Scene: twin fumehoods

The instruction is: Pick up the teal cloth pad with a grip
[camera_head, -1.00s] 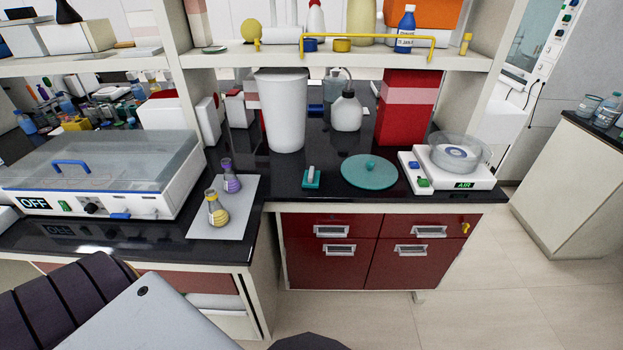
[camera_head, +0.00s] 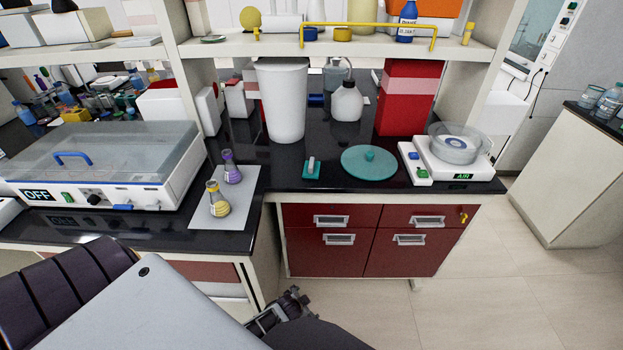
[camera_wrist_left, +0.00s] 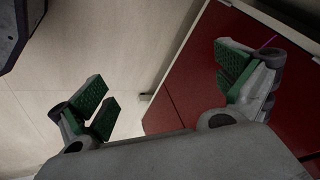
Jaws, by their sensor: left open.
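The teal cloth pad (camera_head: 312,172) is a small flat square with a pale upright grip on top. It lies on the black bench top near the front edge, left of the round teal disc. My left gripper (camera_head: 292,304) is low in the head view, in front of the red drawers and below the bench top, well apart from the pad. In the left wrist view the left gripper (camera_wrist_left: 168,92) has its green-padded fingers spread wide with nothing between them. The pad does not show in that view. My right gripper is not in view.
The round teal disc (camera_head: 369,166) with a knob lies right of the pad. A white bin (camera_head: 283,105) stands behind it. Two flasks stand on a grey mat (camera_head: 240,201) to the left. A white balance (camera_head: 455,168) is at the right. Red drawers (camera_head: 332,250) are below the bench.

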